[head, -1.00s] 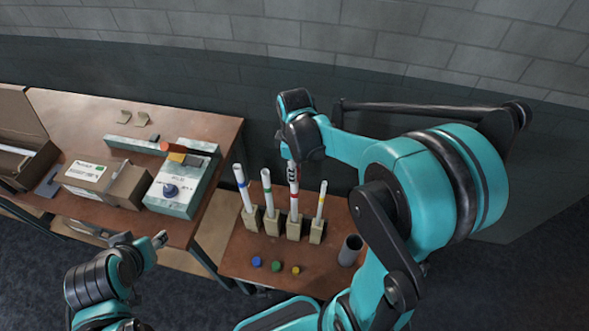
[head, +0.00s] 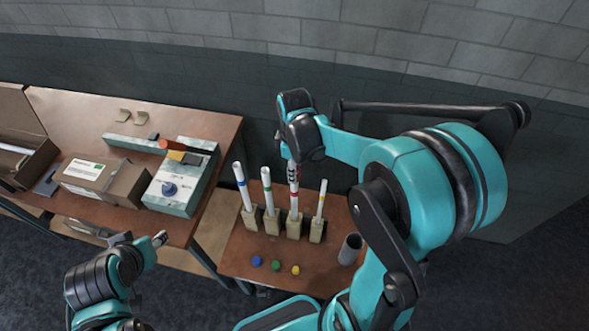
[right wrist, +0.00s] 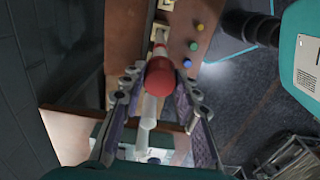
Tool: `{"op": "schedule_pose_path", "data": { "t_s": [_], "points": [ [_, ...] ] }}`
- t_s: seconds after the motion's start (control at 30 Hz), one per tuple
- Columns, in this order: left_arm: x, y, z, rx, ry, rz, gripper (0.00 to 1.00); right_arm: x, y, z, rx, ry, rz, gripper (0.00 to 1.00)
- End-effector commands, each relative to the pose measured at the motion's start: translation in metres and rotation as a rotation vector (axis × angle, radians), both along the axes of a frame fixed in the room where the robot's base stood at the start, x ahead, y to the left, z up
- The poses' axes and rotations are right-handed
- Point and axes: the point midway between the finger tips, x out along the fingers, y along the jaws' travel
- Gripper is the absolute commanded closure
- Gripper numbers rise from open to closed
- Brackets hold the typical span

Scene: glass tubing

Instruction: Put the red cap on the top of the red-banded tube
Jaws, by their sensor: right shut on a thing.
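The red cap (right wrist: 160,77) is between the fingertips of my right gripper (head: 293,161), which is shut on it. The red-banded tube (head: 294,192) stands upright in its tan holder, directly below that gripper in the head view. In the right wrist view the cap hides this tube's top, so I cannot tell whether the cap is touching it, seated or just above. My left gripper (head: 160,239) is at the lower left, by the edge of the left table; its jaw opening is too small to judge.
Blue-banded (head: 242,186), green-banded (head: 267,188) and yellow-banded (head: 319,203) tubes stand in the same row, close on both sides. Blue (head: 256,261), green (head: 275,265) and yellow (head: 296,269) caps lie in front. A grey cylinder (head: 350,248) stands at the right.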

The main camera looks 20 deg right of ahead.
Motion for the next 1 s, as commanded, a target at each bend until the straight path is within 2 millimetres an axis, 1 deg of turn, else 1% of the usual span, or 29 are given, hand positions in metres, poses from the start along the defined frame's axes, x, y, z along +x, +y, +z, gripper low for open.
{"op": "schedule_pose_path", "data": {
  "t_s": [0.53,0.97,1.0],
  "points": [
    [0.0,0.0,-0.01,0.0,0.0,0.0,0.56,0.0,0.0,-0.011,0.0,0.0,0.0,0.81],
    [0.0,0.0,-0.01,0.0,0.0,0.0,0.56,0.0,0.0,-0.012,0.0,0.0,0.0,0.81],
    [0.0,0.0,-0.01,0.0,0.0,0.0,0.56,0.0,0.0,-0.012,0.0,0.0,0.0,0.59]
  ]
}}
